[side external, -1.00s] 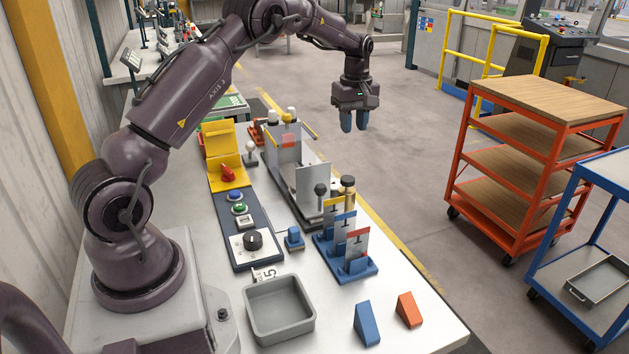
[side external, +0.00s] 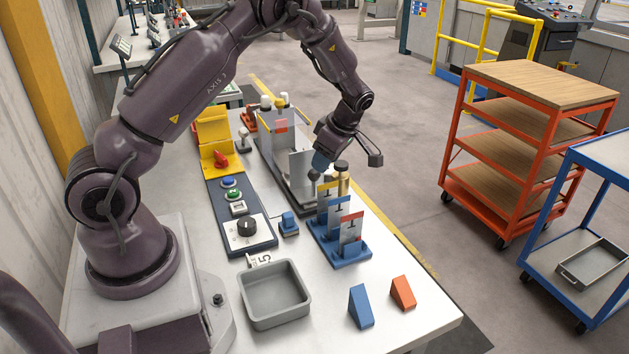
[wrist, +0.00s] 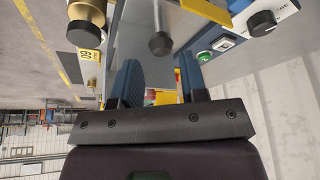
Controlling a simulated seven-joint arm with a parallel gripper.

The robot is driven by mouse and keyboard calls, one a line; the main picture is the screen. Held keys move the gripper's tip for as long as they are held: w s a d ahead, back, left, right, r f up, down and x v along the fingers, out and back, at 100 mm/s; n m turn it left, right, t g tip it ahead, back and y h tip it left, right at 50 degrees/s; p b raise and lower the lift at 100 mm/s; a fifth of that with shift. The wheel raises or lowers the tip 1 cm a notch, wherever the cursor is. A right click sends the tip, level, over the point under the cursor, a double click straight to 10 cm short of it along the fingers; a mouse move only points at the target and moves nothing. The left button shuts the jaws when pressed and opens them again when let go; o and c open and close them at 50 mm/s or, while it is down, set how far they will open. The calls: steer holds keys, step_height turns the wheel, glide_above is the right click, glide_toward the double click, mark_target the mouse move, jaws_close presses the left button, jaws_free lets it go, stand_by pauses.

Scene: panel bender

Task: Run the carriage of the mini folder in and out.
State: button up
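The mini folder (side external: 271,147) stands on the white bench, with upright grey plates on a dark base. A black ball knob on a grey stem (wrist: 160,43) shows in the wrist view; I take it for the carriage handle. In the side view the knob (side external: 314,173) is just below my fingertips, partly hidden. My gripper (side external: 320,162) is tilted over the folder's near end. In the wrist view its two blue fingers (wrist: 159,70) are apart with nothing between them. The knob lies ahead of the gap, and I cannot tell any contact.
A brass cylinder with a black cap (wrist: 85,22) stands close beside the knob. A blue rack with upright tabbed plates (side external: 341,251) is just in front. A control panel (side external: 240,232) lies left, a grey tray (side external: 274,312) nearer. Bench at front right holds two wedges (side external: 360,305).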

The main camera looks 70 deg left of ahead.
mark_target(315, 181)
steer(key=x, duration=0.8)
steer(key=shift+w+d, duration=0.1)
steer(key=shift+c, duration=0.5)
